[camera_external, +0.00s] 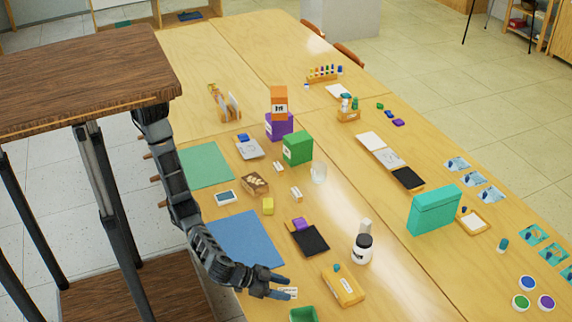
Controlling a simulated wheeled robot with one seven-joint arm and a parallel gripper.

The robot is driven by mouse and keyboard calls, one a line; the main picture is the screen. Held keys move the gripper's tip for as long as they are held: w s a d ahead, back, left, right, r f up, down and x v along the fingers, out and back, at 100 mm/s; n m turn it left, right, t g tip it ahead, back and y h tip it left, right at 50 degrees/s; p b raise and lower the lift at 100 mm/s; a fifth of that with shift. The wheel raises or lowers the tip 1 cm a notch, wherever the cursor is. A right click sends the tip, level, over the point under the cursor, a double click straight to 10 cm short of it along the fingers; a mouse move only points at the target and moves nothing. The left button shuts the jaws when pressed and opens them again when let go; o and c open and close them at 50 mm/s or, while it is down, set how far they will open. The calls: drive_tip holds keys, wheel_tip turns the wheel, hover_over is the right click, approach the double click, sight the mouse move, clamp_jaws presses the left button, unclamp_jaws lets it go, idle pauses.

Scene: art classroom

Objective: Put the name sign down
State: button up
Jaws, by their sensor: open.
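My gripper (286,287) is low over the near part of the long wooden table, pointing right, with its fingers apart. A small white sign with dark marks (292,294), apparently the name sign, shows at the fingertips. One finger covers part of it. I cannot tell whether the sign touches the fingers or stands fully on the table (336,222).
A green container (303,314) is just in front of my gripper, and a yellow-tan box (345,286) is to its right. A blue mat (246,240) lies behind it.

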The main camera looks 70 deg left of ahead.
drive_tip(key=v, duration=1.1)
drive_tip(key=shift+s, duration=0.25)
